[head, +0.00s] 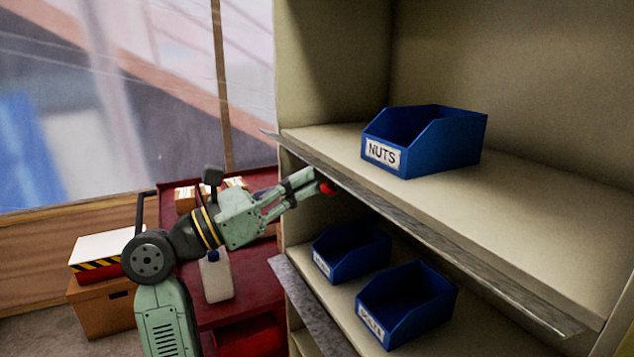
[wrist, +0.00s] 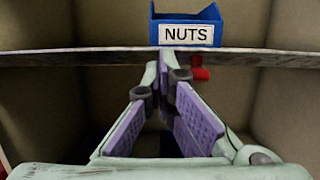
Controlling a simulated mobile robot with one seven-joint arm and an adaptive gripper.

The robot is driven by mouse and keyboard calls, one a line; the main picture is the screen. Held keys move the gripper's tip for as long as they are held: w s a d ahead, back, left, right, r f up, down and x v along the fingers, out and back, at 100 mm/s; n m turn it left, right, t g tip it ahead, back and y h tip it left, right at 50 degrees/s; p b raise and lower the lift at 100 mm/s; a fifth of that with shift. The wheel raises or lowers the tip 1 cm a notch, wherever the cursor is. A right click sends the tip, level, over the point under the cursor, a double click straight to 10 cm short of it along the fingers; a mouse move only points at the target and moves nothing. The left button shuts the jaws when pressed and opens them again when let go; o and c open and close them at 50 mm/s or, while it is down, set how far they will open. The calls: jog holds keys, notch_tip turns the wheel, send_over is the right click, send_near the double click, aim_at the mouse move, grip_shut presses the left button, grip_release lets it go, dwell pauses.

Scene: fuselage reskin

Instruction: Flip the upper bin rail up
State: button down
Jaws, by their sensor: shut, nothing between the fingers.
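The upper bin rail (head: 420,228) is a grey metal strip along the front edge of the upper shelf. It hangs outward and slightly down, below the shelf surface. In the wrist view the rail (wrist: 80,58) crosses the picture as a thin horizontal band. My gripper (head: 318,186) is shut and empty, just under the rail near its left end. In the wrist view the fingertips (wrist: 167,58) overlap the rail; I cannot tell whether they touch it. A small red piece (head: 327,188) shows at the fingertips; in the wrist view it sits just right of them, below the rail.
A blue NUTS bin (head: 383,154) stands on the upper shelf behind the rail. Two blue bins (head: 347,262) (head: 400,318) stand on the lower shelf, which has its own rail (head: 305,308). A red cart (head: 250,292) with a white bottle (head: 216,280) is left of the shelves.

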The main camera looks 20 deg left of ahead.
aim_at(313, 164)
jog(key=shift+w+d+r+g+y, duration=0.3)
jog(key=shift+r+g+y, duration=0.3)
jog(key=shift+r, duration=0.3)
jog(key=shift+w+d+r+g+y, duration=0.2)
jog(key=shift+r+g+y, duration=0.25)
jog(key=shift+r+g, duration=0.4)
jog(key=shift+w+d+r+g+y, duration=0.2)
jog(key=shift+w+r+g+y, duration=0.25)
jog(key=shift+r, duration=0.6)
jog(key=shift+s, duration=0.1)
